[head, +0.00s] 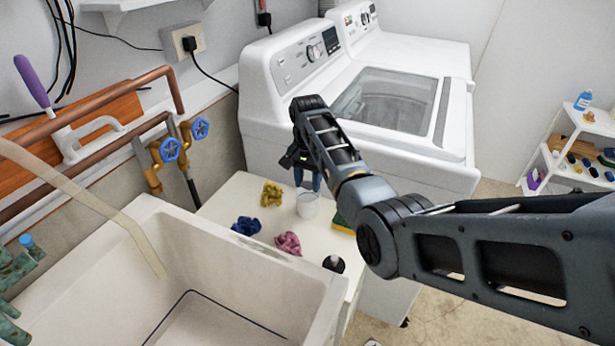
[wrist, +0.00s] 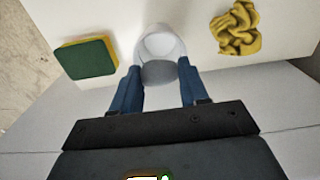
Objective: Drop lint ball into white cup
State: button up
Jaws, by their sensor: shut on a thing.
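My gripper (head: 307,180) points down over the worktop; its blue fingers also show in the wrist view (wrist: 159,70). It is shut on a grey rounded thing, which looks like the lint ball (wrist: 160,74). The lint ball cannot be made out in the head view. The white cup (head: 308,208) stands upright on the worktop just below the fingers. In the wrist view the white cup (wrist: 163,43) shows right behind the lint ball and between the fingertips, partly hidden by them. I cannot tell whether the lint ball is above the cup's mouth or beside it.
On the white worktop (head: 232,195) are yellow (head: 271,194), blue (head: 246,226) and pink (head: 288,244) crumpled cloths, a green-and-yellow sponge (wrist: 87,59) and a dark round item (head: 334,264). A sink (head: 75,310) lies in front, and a washing machine (head: 290,100) stands behind.

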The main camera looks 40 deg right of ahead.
aim_at(308, 182)
jog(key=shift+f+b, duration=0.35)
jog(key=shift+f, duration=0.25)
jog(key=o, duration=1.2)
notch_tip(308, 182, up, 6)
jog(key=p, duration=0.3)
jog(key=shift+r, duration=0.5)
